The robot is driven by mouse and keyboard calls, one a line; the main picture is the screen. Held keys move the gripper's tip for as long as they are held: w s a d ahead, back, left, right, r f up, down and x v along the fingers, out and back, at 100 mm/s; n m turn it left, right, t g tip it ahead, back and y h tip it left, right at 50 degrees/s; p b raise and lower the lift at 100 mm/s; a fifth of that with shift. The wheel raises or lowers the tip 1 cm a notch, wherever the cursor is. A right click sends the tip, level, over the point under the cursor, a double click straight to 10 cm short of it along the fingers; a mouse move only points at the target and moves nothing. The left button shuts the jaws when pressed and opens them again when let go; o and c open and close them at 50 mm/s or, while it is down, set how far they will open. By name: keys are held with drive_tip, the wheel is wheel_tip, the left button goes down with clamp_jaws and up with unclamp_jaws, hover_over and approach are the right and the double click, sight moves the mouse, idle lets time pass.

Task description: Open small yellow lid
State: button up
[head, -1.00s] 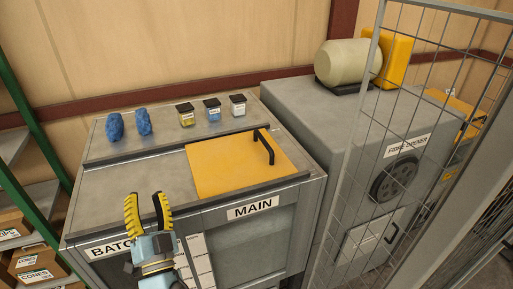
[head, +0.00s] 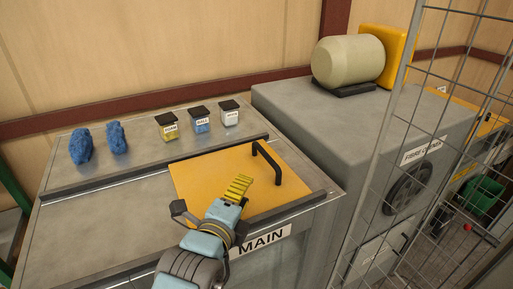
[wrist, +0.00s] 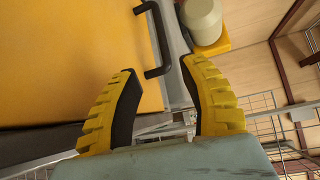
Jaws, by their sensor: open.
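The yellow lid (head: 207,176) lies flat and closed on top of the grey machine marked MAIN. It has a black bar handle (head: 267,160) near its right edge. In the wrist view the lid (wrist: 60,60) fills the left, and its handle (wrist: 153,38) shows at the top, beyond the fingertips. My gripper (head: 232,190), with yellow ribbed fingers, is over the front part of the lid in the head view, left of the handle and apart from it. The fingers (wrist: 160,100) are spread with nothing between them.
Two blue lumps (head: 100,143) and three small labelled jars (head: 199,119) stand along the back of the machine top. A grey cabinet (head: 345,115) with a cream cylinder (head: 347,61) stands to the right, behind a wire mesh panel (head: 425,110). The top left of the lid is bare.

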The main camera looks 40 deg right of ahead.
sight(266, 153)
drive_tip(key=shift+w+d+f, duration=0.1)
drive_tip(key=shift+w+d, duration=0.1)
drive_tip(key=shift+d, duration=0.55)
drive_tip(key=p+x, duration=0.3)
drive_tip(key=x, duration=1.2)
drive_tip(key=shift+w+d, duration=0.15)
drive_tip(key=shift+w, duration=0.15)
drive_tip(key=shift+f, duration=0.1)
clamp_jaws()
